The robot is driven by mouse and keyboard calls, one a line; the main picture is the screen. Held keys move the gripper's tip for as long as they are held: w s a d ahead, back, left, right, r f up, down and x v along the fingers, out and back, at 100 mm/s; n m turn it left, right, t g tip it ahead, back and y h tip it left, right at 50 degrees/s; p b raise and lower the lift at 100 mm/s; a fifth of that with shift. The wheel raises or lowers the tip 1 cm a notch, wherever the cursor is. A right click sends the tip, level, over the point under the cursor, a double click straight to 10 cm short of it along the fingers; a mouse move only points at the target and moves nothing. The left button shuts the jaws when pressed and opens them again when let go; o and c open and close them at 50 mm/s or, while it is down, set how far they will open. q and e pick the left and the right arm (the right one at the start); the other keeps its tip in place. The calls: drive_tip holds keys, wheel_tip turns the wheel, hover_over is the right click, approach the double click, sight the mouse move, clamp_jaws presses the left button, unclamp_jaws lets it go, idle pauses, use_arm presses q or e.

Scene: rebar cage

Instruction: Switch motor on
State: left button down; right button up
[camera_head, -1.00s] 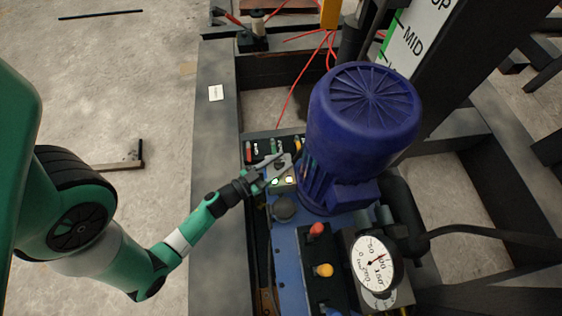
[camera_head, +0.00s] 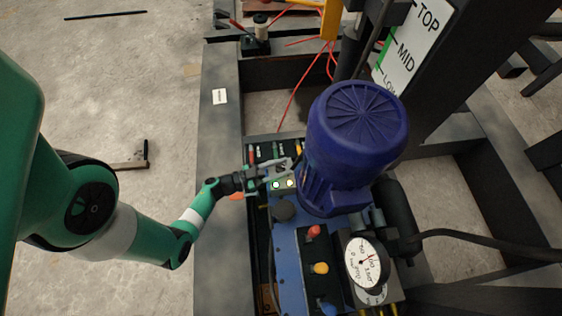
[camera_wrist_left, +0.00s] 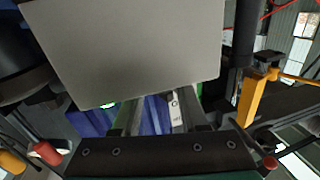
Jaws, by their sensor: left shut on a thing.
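The motor (camera_head: 355,125) is a blue finned cylinder standing upright on a blue tank at the centre of the head view. A dark control panel (camera_head: 262,152) with red, green and orange parts lies to its left. Two lit lamps (camera_head: 290,184) show just below the gripper. My left gripper (camera_head: 285,168) is at the panel, close beside the motor, shut on a small part there. The part looks like a switch, but the fingers mostly hide it. In the left wrist view, a grey plate (camera_wrist_left: 125,45) covers much of the picture above the fingers (camera_wrist_left: 152,115). My right gripper is out of view.
Red (camera_head: 314,232) and yellow (camera_head: 320,268) knobs and a round gauge (camera_head: 366,262) sit below the motor. A black hose (camera_head: 490,236) runs right. Dark steel beams (camera_head: 221,130) frame the machine.

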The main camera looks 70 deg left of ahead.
use_arm(q)
drive_tip(key=m+h, duration=0.2)
drive_tip(key=h, duration=0.1)
drive_tip(key=shift+a+h, duration=0.1)
drive_tip(key=shift+h, duration=0.3)
drive_tip(key=shift+m+g+h+b, duration=0.55)
drive_tip(key=shift+m+h, duration=0.75)
drive_tip(key=shift+h, duration=0.3)
drive_tip(key=shift+c, duration=2.2)
unclamp_jaws()
drive_tip(key=v, duration=1.1)
drive_tip(key=shift+s, duration=0.25)
